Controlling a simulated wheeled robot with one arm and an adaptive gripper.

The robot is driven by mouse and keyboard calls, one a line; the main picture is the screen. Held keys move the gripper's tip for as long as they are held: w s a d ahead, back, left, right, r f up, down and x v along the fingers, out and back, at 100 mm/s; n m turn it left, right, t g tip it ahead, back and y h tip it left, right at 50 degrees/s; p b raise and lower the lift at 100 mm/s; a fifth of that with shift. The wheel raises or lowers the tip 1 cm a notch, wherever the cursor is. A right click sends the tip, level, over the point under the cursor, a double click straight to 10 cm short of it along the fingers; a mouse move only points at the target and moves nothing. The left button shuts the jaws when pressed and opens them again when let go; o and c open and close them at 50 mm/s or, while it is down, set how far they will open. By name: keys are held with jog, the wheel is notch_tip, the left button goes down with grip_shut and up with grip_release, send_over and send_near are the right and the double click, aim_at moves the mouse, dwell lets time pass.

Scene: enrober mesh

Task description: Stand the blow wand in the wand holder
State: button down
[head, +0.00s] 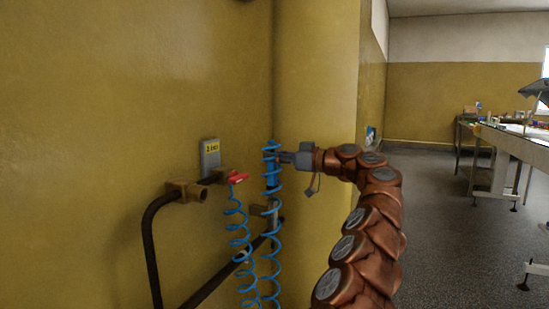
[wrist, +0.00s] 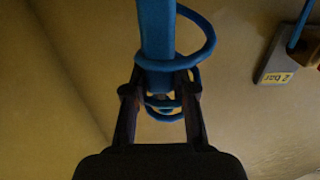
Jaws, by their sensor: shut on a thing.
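The blow wand (head: 271,172) is a blue upright stick near the wall corner, with a blue coiled hose around and below it. My gripper (head: 284,157) reaches it from the right and is shut on its upper part. In the wrist view the blue wand (wrist: 155,40) runs down between the two dark fingers of my gripper (wrist: 160,95), with hose loops around it. A small brown bracket with a grey upright part (head: 273,213) sits just below the wand and looks like the wand holder. Coils partly hide it, and I cannot tell whether the wand touches it.
A dark pipe (head: 150,240) runs below. Tables (head: 490,150) stand far right, with open floor before them.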

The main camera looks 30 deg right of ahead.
jog(key=shift+f+b, duration=1)
jog(key=shift+f, duration=0.15)
jog(key=c, duration=0.9)
grip_release()
jog(key=shift+o, duration=0.2)
jog(key=v, duration=1.2)
